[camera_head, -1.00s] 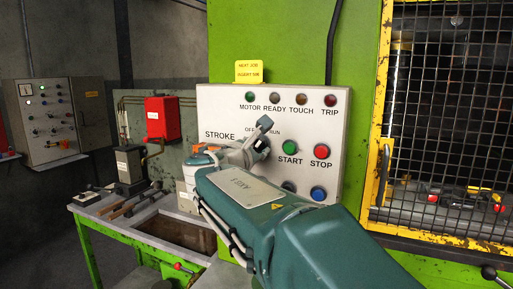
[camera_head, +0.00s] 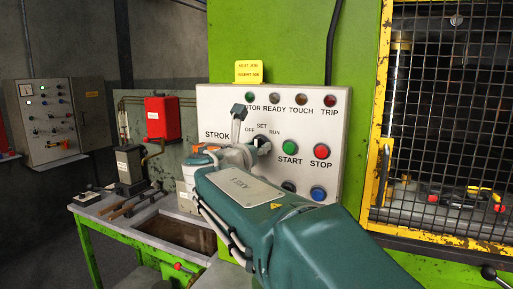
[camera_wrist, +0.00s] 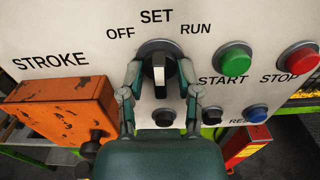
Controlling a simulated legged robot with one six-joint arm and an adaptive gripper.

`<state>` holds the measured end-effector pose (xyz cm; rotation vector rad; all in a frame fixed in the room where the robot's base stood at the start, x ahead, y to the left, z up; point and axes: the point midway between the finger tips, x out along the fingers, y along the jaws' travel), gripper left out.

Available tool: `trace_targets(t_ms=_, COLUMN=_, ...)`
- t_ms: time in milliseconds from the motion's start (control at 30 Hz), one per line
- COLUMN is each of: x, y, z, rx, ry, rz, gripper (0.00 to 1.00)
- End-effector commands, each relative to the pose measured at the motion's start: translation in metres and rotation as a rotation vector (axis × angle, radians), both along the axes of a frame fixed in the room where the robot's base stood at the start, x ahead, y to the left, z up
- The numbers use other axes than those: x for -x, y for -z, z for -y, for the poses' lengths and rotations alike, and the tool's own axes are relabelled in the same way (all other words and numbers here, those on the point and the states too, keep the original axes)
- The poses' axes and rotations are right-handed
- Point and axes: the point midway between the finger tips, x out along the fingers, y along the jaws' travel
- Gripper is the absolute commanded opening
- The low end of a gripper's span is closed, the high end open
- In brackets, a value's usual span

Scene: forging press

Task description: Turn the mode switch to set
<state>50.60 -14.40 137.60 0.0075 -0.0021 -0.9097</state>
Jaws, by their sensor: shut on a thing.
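The mode switch (camera_wrist: 158,75) is a round black knob with a pale-marked grip bar on the light grey control panel (camera_head: 215,110). Labels OFF, SET and RUN arch above it. In the wrist view its bar stands nearly upright, pointing at SET. My gripper (camera_wrist: 161,80) has one finger on each side of the knob and is shut on it. In the head view the switch (camera_head: 264,142) shows just beyond the end of my arm, which hides its lower left part.
Green START (camera_head: 290,147) and red STOP (camera_head: 321,151) buttons sit right of the switch. A blue button (camera_head: 318,193) is below. An orange box (camera_wrist: 65,110) stands out at left in the wrist view. A yellow-framed mesh guard (camera_head: 450,110) is at right.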

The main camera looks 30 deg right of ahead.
Motion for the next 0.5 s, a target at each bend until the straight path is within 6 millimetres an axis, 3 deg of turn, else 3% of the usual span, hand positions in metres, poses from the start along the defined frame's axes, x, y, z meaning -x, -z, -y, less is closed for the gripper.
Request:
trace_targets(t_ms=400, x=-0.0006, y=-0.0034, z=-0.0013, rx=0.01, ry=-0.006, rz=-0.001, gripper=0.0)
trace_targets(t_ms=433, x=-0.0006, y=-0.0035, z=-0.0013, rx=0.01, ry=-0.006, rz=-0.001, gripper=0.48)
trace_targets(t_ms=500, x=-0.0005, y=-0.0032, z=-0.0011, rx=0.009, ry=-0.005, rz=-0.002, gripper=0.5)
